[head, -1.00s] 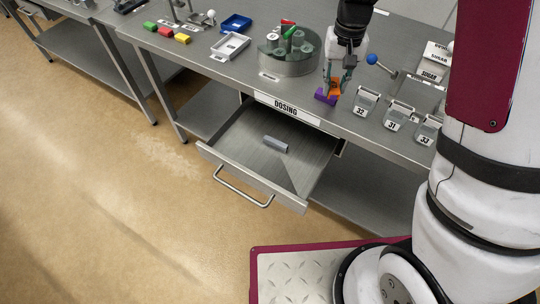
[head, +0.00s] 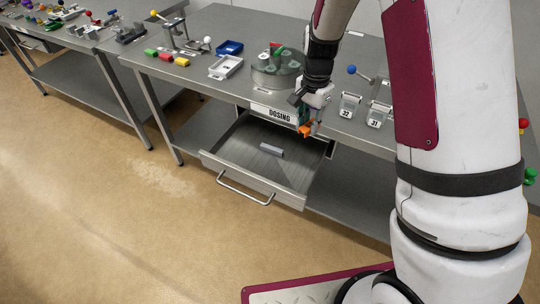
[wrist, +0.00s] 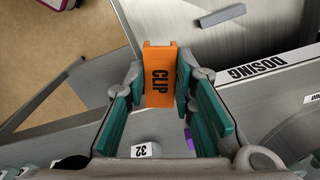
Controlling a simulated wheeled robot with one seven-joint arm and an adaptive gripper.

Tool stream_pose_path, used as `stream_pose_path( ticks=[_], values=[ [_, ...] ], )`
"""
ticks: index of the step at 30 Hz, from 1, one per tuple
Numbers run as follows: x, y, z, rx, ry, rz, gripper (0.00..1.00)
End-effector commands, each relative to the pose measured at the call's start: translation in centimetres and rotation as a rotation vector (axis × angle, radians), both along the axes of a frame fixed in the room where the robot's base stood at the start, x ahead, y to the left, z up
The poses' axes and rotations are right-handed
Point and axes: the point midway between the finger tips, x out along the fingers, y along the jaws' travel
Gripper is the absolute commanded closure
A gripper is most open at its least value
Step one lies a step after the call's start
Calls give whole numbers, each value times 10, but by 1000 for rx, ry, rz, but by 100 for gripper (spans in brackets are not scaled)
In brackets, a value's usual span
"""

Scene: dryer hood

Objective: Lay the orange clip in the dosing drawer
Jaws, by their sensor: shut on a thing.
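The orange clip (head: 305,130) is held between the fingers of my gripper (head: 309,124). In the wrist view the clip (wrist: 160,76), lettered CLIP, sits between the teal finger pads of my gripper (wrist: 160,80). The dosing drawer (head: 222,170) is pulled open below the table's front edge. My gripper holds the clip at the right rear of the drawer, near the DOSING label (head: 275,113). A grey block (head: 271,150) lies inside the drawer, and it also shows in the wrist view (wrist: 222,16).
Boxes marked 32 (head: 349,104) and 31 (head: 378,115) stand on the table to the right of my gripper. A round glass container (head: 277,76) stands behind. A purple piece (wrist: 188,138) shows partly in the wrist view. Much of the drawer floor is bare.

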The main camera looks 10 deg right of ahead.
Motion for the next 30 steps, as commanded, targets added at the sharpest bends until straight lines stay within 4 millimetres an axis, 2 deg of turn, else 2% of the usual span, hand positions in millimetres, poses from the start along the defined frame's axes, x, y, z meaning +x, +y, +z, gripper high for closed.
stream_pose_path(
  ticks=[12, 18, 25, 30],
  values=[
    [10, 1, -42, -1, 1, -786, 90],
    [13, 1, -56, 0, -1, -1074, 90],
    [15, 0, -68, 0, -2, -1218, 90],
    [14, 0, -98, -2, 1, -1229, 90]
  ],
)
